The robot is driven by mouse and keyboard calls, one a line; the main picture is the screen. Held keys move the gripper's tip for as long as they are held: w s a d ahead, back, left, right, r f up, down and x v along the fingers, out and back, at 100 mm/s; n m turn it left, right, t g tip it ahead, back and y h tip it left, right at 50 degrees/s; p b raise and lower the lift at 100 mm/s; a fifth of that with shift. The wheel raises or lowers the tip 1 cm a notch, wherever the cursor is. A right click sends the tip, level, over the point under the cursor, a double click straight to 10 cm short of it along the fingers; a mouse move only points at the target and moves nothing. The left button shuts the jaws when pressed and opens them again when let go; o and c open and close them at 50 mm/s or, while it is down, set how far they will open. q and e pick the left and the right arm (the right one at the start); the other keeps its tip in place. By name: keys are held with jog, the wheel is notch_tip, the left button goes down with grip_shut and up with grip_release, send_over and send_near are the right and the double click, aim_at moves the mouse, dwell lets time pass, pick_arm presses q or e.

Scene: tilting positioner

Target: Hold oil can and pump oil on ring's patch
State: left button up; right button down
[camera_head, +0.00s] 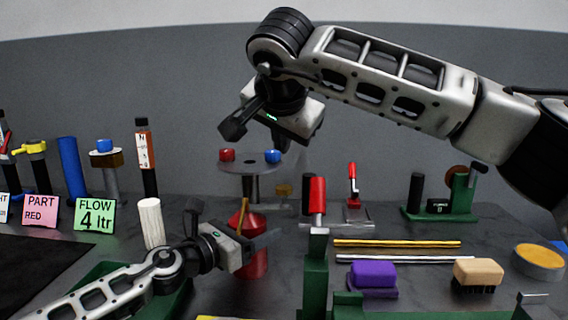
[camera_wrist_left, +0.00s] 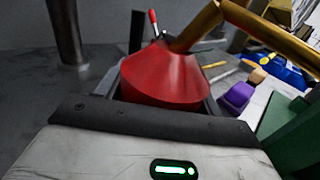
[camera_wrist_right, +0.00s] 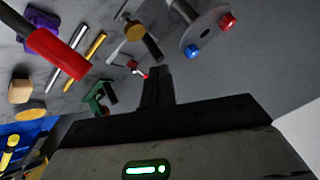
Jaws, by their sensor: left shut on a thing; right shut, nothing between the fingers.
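The red oil can (camera_head: 247,222) has a cone-shaped top and stands upright in my left gripper (camera_head: 262,244). In the left wrist view the red cone (camera_wrist_left: 165,75) sits between the fingers, with a gold spout (camera_wrist_left: 205,22) reaching up and right. My left gripper is shut on the can's body. A grey disc (camera_head: 252,168), seemingly the ring, sits on a post behind the can, with a red knob (camera_head: 227,155) and a blue knob (camera_head: 273,156). I cannot make out a patch. My right gripper (camera_head: 281,145) is shut and empty above the disc; its fingers (camera_wrist_right: 158,85) are together.
A red-topped handle (camera_head: 314,195) and a toggle clamp (camera_head: 352,185) stand right of the can. Rods (camera_head: 400,244), a purple block (camera_head: 373,276) and a tan brush (camera_head: 478,271) lie further right. A white cylinder (camera_head: 151,222) and sign cards (camera_head: 95,216) are on the left.

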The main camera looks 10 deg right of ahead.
jog(key=s+r+n, duration=0.4)
jog(key=s+n, duration=0.1)
jog(key=s, duration=0.1)
jog(key=shift+a+r+n+h, duration=0.2)
jog(key=shift+a+n+h, duration=0.1)
jog(key=shift+a+h, duration=0.15)
jog(key=shift+w, duration=0.1)
send_over(285, 185)
jog(key=s, duration=0.3)
notch_tip(285, 185, down, 7)
jog(key=shift+w+a+f, duration=0.1)
jog(key=shift+a+f, duration=0.05)
jog(key=shift+f, duration=0.9)
jog(key=shift+w+a+f, duration=0.1)
jog(key=shift+f, duration=0.9)
